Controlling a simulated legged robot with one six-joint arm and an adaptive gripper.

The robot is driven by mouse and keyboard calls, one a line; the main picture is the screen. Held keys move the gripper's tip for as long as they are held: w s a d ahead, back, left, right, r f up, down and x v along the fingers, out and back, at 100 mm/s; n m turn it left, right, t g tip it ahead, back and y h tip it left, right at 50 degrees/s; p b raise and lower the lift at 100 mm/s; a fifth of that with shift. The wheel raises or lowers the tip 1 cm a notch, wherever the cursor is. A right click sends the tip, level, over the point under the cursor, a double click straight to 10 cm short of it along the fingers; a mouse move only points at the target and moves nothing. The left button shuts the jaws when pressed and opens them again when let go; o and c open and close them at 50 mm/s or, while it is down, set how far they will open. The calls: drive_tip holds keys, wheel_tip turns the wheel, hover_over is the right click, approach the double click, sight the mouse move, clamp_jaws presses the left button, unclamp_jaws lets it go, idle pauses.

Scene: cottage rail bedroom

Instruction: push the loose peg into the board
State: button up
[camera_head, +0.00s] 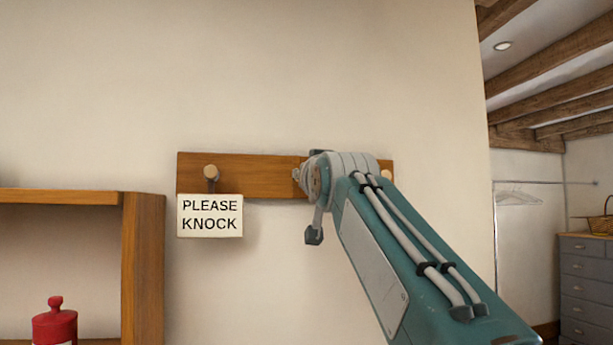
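A brown wooden board (250,178) is fixed flat on the wall. A round pale peg (211,172) sticks out near its left end, with a sign hanging from it. Another pale peg (387,166) shows partly at the right end, beside my arm. My gripper (317,195) is in front of the board's middle, with its dark fingertips spread apart above and below. It appears open. The wrist hides the board behind it, and any peg there. I cannot tell which peg is loose, or whether my gripper touches anything.
The white "PLEASE KNOCK" sign (210,215) hangs below the board's left part. A wooden shelf (143,270) stands at lower left with a red container (55,325). Wall above the board is clear. A grey drawer chest (586,285) is far right.

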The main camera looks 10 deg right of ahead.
drive_tip(key=shift+w, duration=1.5)
drive_tip(key=o, duration=1)
drive_tip(key=shift+s, duration=0.1)
drive_tip(key=s, duration=0.4)
drive_tip(key=s+f, duration=0.1)
drive_tip(key=s, duration=0.6)
drive_tip(key=shift+s+a+f, duration=0.1)
drive_tip(key=shift+s+f, duration=0.2)
drive_tip(key=shift+f, duration=0.1)
